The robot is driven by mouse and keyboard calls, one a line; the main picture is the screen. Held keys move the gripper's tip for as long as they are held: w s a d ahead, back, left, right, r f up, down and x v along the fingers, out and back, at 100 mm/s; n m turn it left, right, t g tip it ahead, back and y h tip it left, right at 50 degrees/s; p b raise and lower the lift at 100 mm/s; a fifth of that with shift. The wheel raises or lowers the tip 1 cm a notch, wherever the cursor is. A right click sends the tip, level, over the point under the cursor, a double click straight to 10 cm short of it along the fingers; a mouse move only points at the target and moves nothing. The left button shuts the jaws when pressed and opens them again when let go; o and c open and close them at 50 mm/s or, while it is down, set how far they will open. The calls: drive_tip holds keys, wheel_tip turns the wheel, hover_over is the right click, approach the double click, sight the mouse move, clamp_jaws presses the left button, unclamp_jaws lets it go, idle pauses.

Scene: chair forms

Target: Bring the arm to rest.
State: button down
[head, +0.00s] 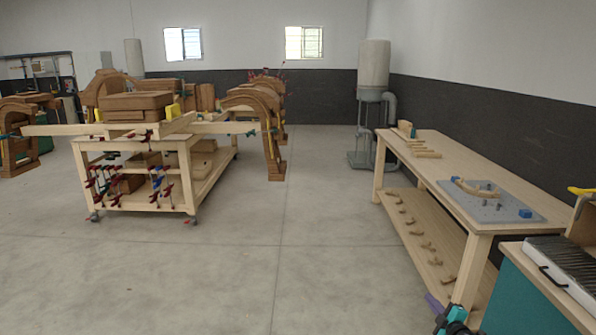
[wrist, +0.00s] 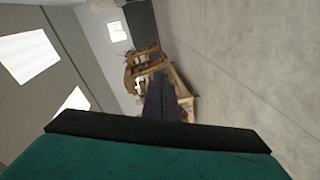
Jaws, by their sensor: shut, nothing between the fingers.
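My gripper (wrist: 160,86) shows in the wrist view as two dark fingers side by side, shut with nothing between them. They extend past the black-edged teal body of my own wrist. In the head view my gripper (head: 432,301) is a small purplish shape at the bottom edge, beside the front leg of the long workbench (head: 452,199). Teal and black parts of my arm show just below it. Most of my arm is out of frame. I cannot tell whether the gripper touches the bench leg.
A grey board (head: 470,208) with a curved wooden piece (head: 476,188) lies on the workbench. A teal cabinet (head: 525,290) stands at the lower right. A wheeled wooden cart (head: 190,160) with clamps and chair forms stands at left. The middle floor is clear.

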drive_tip(key=s+a+f+m+g+h, duration=0.1)
drive_tip(key=s+a+f+m+g, duration=0.15)
drive_tip(key=a+f, duration=0.75)
drive_tip(key=s+a+f+m+g+h, duration=0.1)
drive_tip(key=s+a+f+m+g, duration=0.15)
drive_tip(key=a+f, duration=0.75)
drive_tip(key=s+a+f+m+g+h, duration=0.1)
drive_tip(key=s+a+f+m+g, duration=0.15)
drive_tip(key=s+a+f, duration=0.45)
drive_tip(key=s+a+f+m+g, duration=0.2)
drive_tip(key=s+f+g, duration=0.15)
drive_tip(key=s, duration=0.65)
drive_tip(key=s+a+m+g, duration=0.1)
drive_tip(key=s+a+g, duration=0.1)
drive_tip(key=s, duration=0.7)
drive_tip(key=s+a+r+m+g+y, duration=0.1)
drive_tip(key=s+a+m+g, duration=0.1)
drive_tip(key=s+g, duration=0.3)
drive_tip(key=s+a+m+g+y, duration=0.1)
drive_tip(key=s+g, duration=0.3)
drive_tip(key=s, duration=1)
drive_tip(key=shift+a+r+m, duration=0.15)
drive_tip(key=shift+a+m, duration=0.3)
drive_tip(key=shift+a, duration=0.3)
